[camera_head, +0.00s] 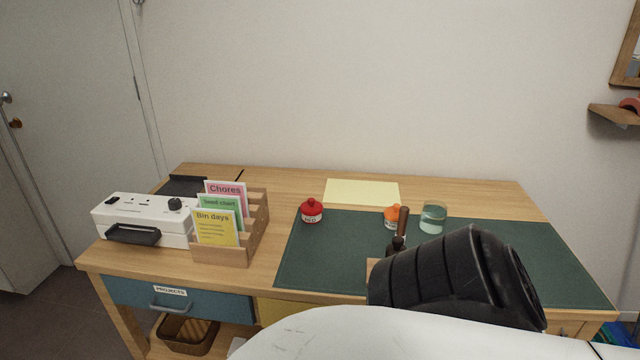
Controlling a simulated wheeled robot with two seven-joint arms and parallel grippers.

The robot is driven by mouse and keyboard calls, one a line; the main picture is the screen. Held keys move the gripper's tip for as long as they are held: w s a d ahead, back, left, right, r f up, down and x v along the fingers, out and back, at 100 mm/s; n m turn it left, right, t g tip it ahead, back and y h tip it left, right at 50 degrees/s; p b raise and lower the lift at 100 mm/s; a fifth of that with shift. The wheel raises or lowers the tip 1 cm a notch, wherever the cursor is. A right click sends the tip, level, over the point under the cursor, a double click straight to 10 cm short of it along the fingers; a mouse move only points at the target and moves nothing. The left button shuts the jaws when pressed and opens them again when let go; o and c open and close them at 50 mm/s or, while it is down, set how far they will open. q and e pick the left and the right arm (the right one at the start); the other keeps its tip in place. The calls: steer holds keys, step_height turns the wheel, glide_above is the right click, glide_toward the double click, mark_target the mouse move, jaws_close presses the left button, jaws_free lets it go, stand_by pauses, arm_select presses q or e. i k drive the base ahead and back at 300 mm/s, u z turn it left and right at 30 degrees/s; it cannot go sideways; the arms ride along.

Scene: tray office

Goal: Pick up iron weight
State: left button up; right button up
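A small red knobbed weight with a white label (312,212) stands upright on the left part of the green desk mat (300,262). A smaller orange knobbed piece (391,217) stands farther right on the mat, partly hidden by a dark upright handle (401,228). I cannot tell for sure which of the two is the iron weight. A black and white part of my arm fills the lower right and hides part of the mat and desk front. Neither gripper's fingers show.
A glass of pale liquid (433,217) stands right of the orange piece. A yellow sheet (362,192) lies behind. A wooden card rack (257,225) and a white box with a black handle (150,210) stand at the left. The mat's left-front area is clear.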

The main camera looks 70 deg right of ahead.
mark_target(397, 245)
steer(key=u, duration=0.05)
steer(key=i, duration=1.25)
steer(key=z, duration=1.7)
